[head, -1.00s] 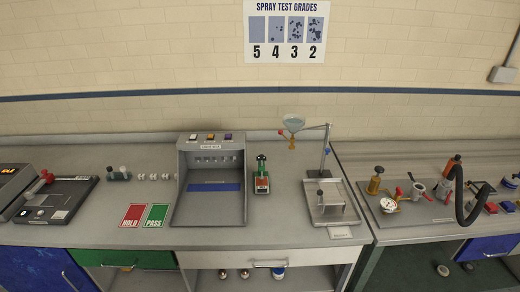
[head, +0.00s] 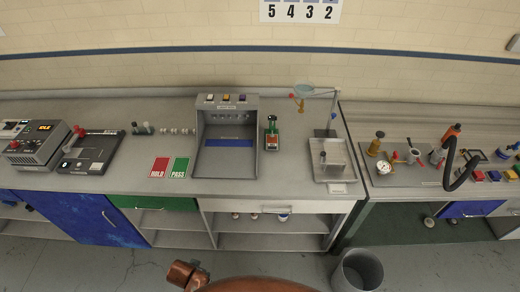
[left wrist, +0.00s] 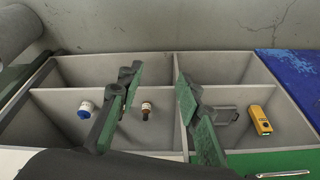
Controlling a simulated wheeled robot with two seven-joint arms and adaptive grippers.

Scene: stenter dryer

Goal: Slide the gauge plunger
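A small upright device with a green body, dark top knob and red front (head: 272,134) stands on the bench, right of the grey light box. A round white-faced dial (head: 385,168) sits on the right bench plate beside red-handled parts. I cannot tell which of these carries the gauge plunger. My left gripper (left wrist: 158,78) is open and empty in the left wrist view, its green-padded fingers wide apart before the shelf compartments. Neither gripper shows in the head view. My right gripper is out of sight.
The light box (head: 228,172) and a weighing-type stand (head: 333,172) occupy the bench. Red and green cards (head: 160,167) lie left. Below, compartments hold a white-and-blue jar (left wrist: 85,110), a brown bottle (left wrist: 146,111) and a yellow device (left wrist: 260,120). A grey bin (head: 358,270) stands on the floor.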

